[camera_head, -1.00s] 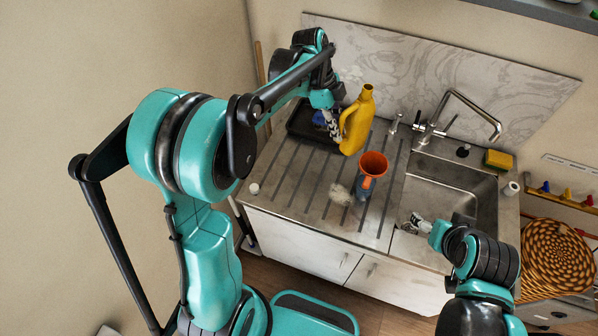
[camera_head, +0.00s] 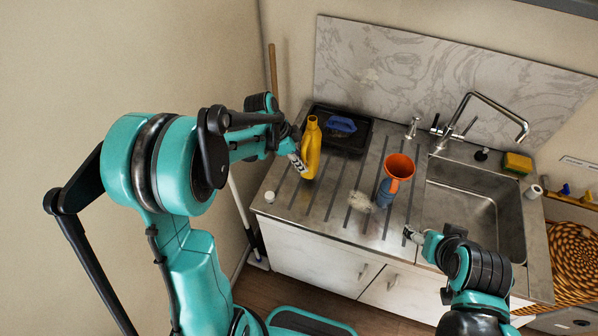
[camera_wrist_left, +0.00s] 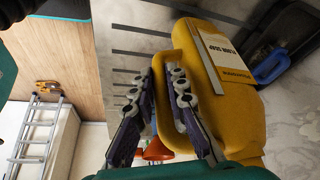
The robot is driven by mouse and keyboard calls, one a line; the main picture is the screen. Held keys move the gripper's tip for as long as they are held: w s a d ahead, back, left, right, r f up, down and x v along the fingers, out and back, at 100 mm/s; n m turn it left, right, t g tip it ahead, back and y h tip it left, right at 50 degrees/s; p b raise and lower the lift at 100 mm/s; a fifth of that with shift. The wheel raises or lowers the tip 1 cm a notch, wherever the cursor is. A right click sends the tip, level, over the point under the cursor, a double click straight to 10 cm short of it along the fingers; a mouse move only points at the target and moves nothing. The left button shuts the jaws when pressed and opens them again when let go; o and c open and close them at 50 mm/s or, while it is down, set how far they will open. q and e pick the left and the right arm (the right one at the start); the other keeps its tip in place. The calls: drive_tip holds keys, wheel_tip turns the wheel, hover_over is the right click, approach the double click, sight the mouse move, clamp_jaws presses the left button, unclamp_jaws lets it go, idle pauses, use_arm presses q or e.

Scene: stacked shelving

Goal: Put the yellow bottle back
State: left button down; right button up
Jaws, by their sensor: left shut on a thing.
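The yellow bottle (camera_head: 312,150) is upright in the head view, above or on the left part of the ribbed drainboard; I cannot tell whether its base touches. My left gripper (camera_head: 297,163) is at the bottle's left side. In the left wrist view the fingers (camera_wrist_left: 167,82) are closed around the handle of the yellow bottle (camera_wrist_left: 232,112), whose white label faces up in the picture. My right gripper (camera_head: 412,235) is near the sink's front left corner, apart from the bottle; it is too small to tell its jaw state.
A black tray (camera_head: 360,143) with a blue-handled brush (camera_head: 341,124) lies behind the bottle. An orange funnel (camera_head: 399,166) in a blue bottle (camera_head: 386,192) stands right of it, beside a pale tuft (camera_head: 359,201). The sink (camera_head: 470,208) and faucet (camera_head: 487,97) are further right.

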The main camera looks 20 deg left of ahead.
use_arm(q)
drive_tip(key=shift+a+f+b, duration=0.15)
drive_tip(key=shift+f+b, duration=0.1)
drive_tip(key=shift+f, duration=0.85)
drive_tip(key=shift+a+f+b, duration=0.1)
drive_tip(key=shift+f+b, duration=0.1)
drive_tip(key=shift+f, duration=0.9)
drive_tip(key=c, duration=1.5)
unclamp_jaws()
drive_tip(key=shift+f, duration=0.1)
drive_tip(key=shift+c, duration=0.2)
